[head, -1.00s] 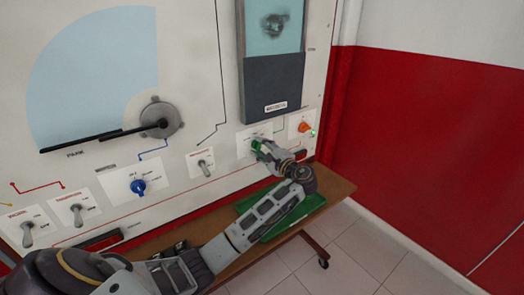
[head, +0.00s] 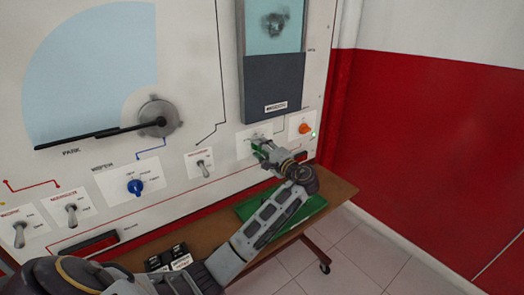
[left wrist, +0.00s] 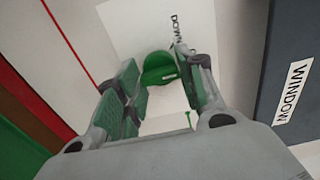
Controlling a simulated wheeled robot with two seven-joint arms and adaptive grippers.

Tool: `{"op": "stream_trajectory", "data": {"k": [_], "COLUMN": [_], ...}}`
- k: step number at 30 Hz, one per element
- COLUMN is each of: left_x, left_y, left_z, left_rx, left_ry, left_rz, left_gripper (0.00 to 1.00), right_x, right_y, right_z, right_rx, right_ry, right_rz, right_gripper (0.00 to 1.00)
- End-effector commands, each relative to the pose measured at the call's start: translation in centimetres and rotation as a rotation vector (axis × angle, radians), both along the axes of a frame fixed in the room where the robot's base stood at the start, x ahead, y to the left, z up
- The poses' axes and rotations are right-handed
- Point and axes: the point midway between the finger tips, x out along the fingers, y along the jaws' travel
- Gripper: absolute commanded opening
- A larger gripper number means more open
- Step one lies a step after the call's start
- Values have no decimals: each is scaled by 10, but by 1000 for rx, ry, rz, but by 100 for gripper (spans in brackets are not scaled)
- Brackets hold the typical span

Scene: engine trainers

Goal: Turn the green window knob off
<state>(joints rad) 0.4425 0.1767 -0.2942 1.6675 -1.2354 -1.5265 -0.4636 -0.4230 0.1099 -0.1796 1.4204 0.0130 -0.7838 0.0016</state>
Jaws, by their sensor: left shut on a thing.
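The green window knob (left wrist: 159,68) sits on a white label plate with the word DOWN beside it in the left wrist view. My left gripper (left wrist: 165,80) has its green-padded fingers on either side of the knob and is shut on it. In the head view my left gripper (head: 259,148) reaches the plate below the dark window panel (head: 272,88). There the knob is mostly hidden by the fingers and hard to tell from their green pads. My right gripper is not in view.
An orange knob (head: 305,128) is close on the right of my gripper, with a small green light beside it. A toggle switch (head: 204,168) and a blue wiper knob (head: 136,187) are to the left. A green tray (head: 300,216) lies on the brown shelf (head: 335,192) below.

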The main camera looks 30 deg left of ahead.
Motion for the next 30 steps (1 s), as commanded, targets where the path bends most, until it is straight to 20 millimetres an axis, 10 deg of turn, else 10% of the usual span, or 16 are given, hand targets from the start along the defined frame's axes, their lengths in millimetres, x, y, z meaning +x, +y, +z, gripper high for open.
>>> {"op": "stream_trajectory", "data": {"k": [8, 9, 14, 30], "left_x": [0, 0, 0, -3], "left_y": [-1, -1, -1, -9], "left_z": [-3, -3, -2, -1], "left_rx": [-3, -3, -3, -1], "left_ry": [5, 5, 4, 3], "left_rz": [-1, -1, 0, 0], "left_gripper": [14, 41, 60, 60], "right_x": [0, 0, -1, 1], "right_y": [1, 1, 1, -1], "right_z": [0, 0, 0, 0], "right_rx": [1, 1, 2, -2], "right_ry": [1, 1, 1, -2], "right_rz": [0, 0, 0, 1], "right_gripper": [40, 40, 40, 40]}}
